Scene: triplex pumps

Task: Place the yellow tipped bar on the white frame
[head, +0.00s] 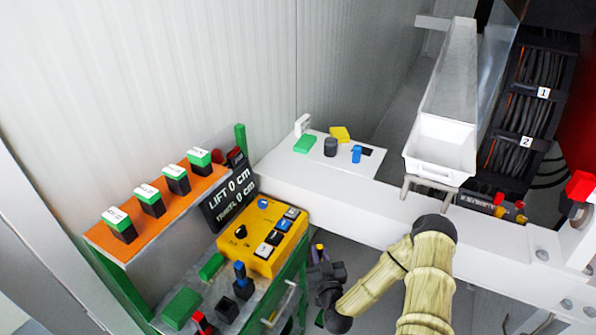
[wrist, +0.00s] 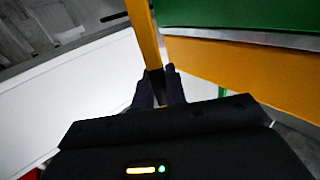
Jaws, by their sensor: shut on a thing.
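My gripper (wrist: 158,82) is shut on the yellow tipped bar (wrist: 144,30), which sticks out away from the fingers in the wrist view. Its far end runs out of the top of that view. In the head view my gripper (head: 318,258) is low in the middle, just right of the green cart, with a small yellow tip showing at it. The white frame (head: 352,208) is a wide white beam crossing behind and right of my gripper. In the wrist view the white surface (wrist: 75,115) fills the left side. The bar appears apart from it.
The green cart with a yellow control box (head: 262,238) and an orange shelf (head: 150,222) stands close left. On the frame's far end sit a green block (head: 305,144), a dark cylinder (head: 330,147) and a blue knob (head: 356,154). A white bin (head: 440,150) stands behind.

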